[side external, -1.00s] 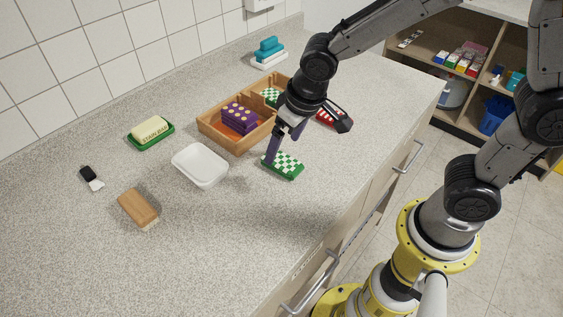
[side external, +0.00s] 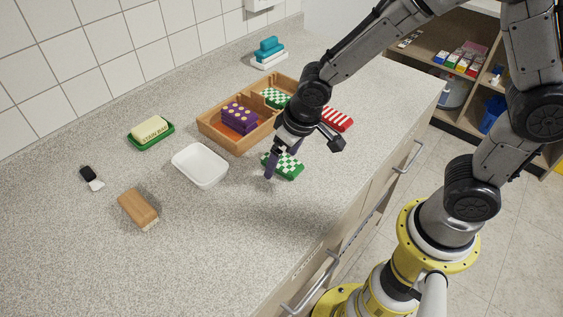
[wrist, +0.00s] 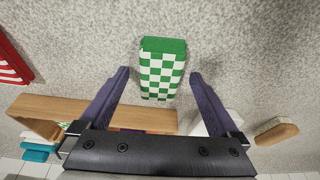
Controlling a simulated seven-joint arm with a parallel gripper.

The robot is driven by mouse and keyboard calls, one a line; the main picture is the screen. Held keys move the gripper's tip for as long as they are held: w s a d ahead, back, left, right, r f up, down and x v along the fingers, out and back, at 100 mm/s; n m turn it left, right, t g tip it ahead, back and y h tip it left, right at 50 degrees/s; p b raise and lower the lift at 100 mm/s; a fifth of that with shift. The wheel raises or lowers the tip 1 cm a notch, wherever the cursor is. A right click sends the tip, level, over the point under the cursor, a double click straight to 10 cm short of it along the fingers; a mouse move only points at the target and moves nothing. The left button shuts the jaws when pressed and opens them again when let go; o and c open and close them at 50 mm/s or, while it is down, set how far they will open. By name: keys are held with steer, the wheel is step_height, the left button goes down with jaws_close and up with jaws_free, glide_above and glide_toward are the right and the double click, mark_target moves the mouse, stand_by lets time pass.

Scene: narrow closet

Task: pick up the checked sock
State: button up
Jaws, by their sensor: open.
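The checked sock (side external: 287,166), green and white with a plain green end, lies folded flat on the speckled counter, in front of the wooden box. In the wrist view the checked sock (wrist: 162,70) shows just beyond and between the fingertips, clear of both. My gripper (side external: 283,168) is open and empty, above the sock, and hides part of it in the side view. In the wrist view my gripper (wrist: 159,75) has one finger on each side of the sock's near end.
A divided wooden box (side external: 236,146) holds purple dotted socks (side external: 239,117) and another green checked sock (side external: 274,97). A red striped sock (side external: 338,118) lies to the right. A white dish (side external: 200,166) and a wooden brush (side external: 138,208) stand left. The front counter is clear.

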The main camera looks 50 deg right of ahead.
steer(key=shift+f, duration=0.15)
steer(key=c, duration=1.4)
steer(key=shift+c, duration=0.2)
